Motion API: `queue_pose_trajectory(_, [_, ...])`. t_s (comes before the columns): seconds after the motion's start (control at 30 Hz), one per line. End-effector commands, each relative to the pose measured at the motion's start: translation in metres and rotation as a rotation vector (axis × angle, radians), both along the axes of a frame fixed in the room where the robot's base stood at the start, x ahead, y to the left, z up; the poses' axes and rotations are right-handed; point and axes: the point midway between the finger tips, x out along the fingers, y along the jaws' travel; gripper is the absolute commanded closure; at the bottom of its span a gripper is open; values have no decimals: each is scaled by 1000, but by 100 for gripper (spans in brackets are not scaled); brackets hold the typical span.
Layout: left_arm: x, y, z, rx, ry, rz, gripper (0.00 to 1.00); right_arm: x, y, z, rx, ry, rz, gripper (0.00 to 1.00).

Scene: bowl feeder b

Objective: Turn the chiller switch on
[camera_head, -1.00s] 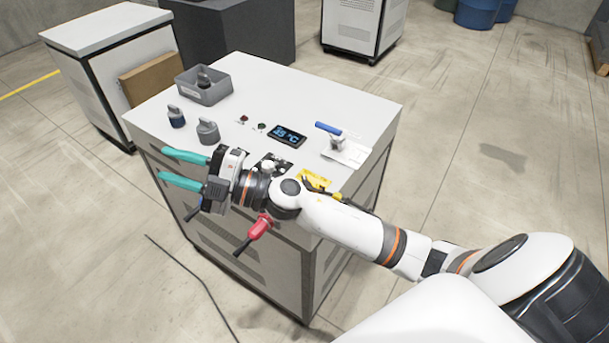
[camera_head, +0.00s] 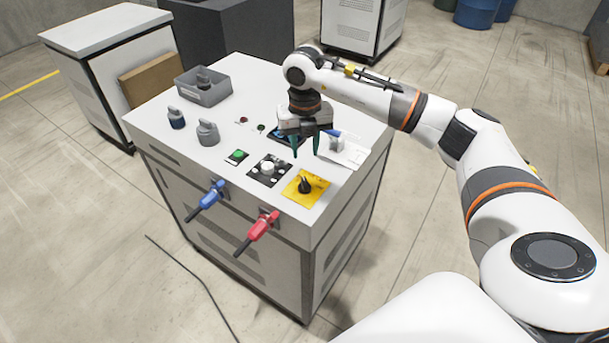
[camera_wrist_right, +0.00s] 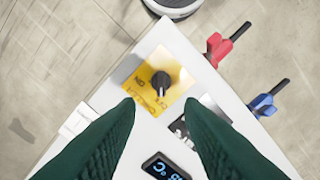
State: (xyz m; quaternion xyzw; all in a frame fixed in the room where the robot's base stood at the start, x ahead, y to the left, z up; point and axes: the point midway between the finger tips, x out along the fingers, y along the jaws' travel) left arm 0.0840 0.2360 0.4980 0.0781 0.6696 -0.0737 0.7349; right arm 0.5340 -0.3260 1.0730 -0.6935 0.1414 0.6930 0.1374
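A black rotary knob (camera_head: 305,187) stands on a yellow square plate (camera_head: 290,198) at the front right corner of the white cabinet top. My right gripper (camera_head: 305,151) points down above the cabinet top, behind the knob. Its two green fingers are apart with nothing between them; in the wrist view the fingertips (camera_wrist_right: 159,103) lie on either side below the knob, not touching it. My left gripper is not in view.
Near the plate are a black panel with a white knob (camera_head: 267,168), a green button (camera_head: 238,155), and blue (camera_head: 212,196) and red (camera_head: 263,226) levers on the front. Grey weights (camera_head: 208,133) and a bin (camera_head: 204,94) stand left.

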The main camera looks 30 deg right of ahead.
Motion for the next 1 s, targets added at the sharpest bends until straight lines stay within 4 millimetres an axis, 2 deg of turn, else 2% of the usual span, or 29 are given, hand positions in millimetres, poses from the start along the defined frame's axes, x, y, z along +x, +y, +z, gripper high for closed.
queue_pose_trajectory(0.3, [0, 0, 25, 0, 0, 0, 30, -1, 1, -62, 5, 6, 2, 65])
queue_pose_trajectory(0.5, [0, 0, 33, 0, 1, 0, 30, -1, 1, -91, 4, 3, 3, 65])
queue_pose_trajectory(0.67, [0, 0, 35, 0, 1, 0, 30, 0, 2, -102, 5, 0, 4, 65])
queue_pose_trajectory(0.93, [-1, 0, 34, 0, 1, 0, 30, 0, 2, -103, 5, -1, 4, 65])
queue_pose_trajectory(1.0, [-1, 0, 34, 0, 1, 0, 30, 0, 2, -103, 5, -1, 4, 75])
